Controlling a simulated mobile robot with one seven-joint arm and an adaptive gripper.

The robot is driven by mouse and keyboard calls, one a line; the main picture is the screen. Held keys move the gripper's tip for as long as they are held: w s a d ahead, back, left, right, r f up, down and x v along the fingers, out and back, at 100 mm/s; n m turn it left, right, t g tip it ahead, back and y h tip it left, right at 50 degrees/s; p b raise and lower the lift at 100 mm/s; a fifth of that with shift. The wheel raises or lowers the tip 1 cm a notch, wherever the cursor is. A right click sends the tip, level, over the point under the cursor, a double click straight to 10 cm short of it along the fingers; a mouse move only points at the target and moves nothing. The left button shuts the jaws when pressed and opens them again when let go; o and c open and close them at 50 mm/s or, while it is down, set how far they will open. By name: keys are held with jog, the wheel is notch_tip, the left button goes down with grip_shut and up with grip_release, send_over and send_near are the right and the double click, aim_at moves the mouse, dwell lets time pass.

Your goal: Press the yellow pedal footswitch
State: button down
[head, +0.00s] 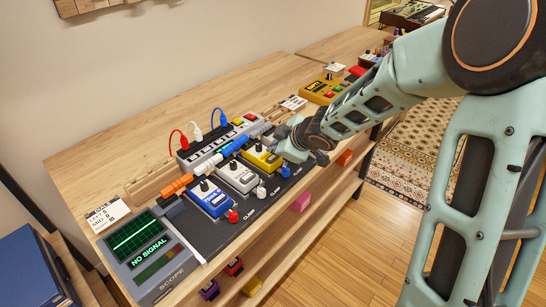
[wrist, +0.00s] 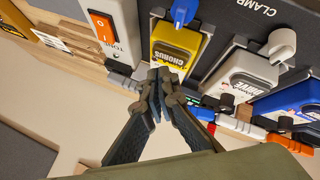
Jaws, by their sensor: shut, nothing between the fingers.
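The yellow pedal (head: 265,159) sits at the right end of a row of three pedals on the dark board, right of the white pedal (head: 238,176) and the blue pedal (head: 209,197). In the wrist view, the yellow pedal (wrist: 176,42) bears the upside-down word CHORUS. My gripper (wrist: 158,76) is shut and empty, its fingertips at the lettered end of the yellow pedal and covering a little of it. I cannot tell whether they touch it. In the head view, my gripper (head: 290,146) is beside the pedal's right side. I cannot make out the footswitch clearly.
Blue (head: 285,171), white and red clamp knobs line the board's front edge. A scope (head: 145,250) reads NO SIGNAL at left. A grey power strip (head: 205,152) with cables lies behind the pedals. A rocker-switch box (wrist: 103,25) is beside the yellow pedal. Bare tabletop (head: 110,165) lies behind.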

aim_at(274, 158)
jog(key=shift+f, duration=0.4)
jog(key=shift+f+b, duration=0.55)
jog(key=shift+b, duration=0.15)
dwell(0.6)
jog(key=shift+r, duration=0.15)
jog(key=shift+r+p, duration=0.75)
jog(key=shift+p, duration=0.25)
notch_tip(274, 158, up, 5)
jog(key=p, duration=0.5)
jog(key=shift+r, duration=0.15)
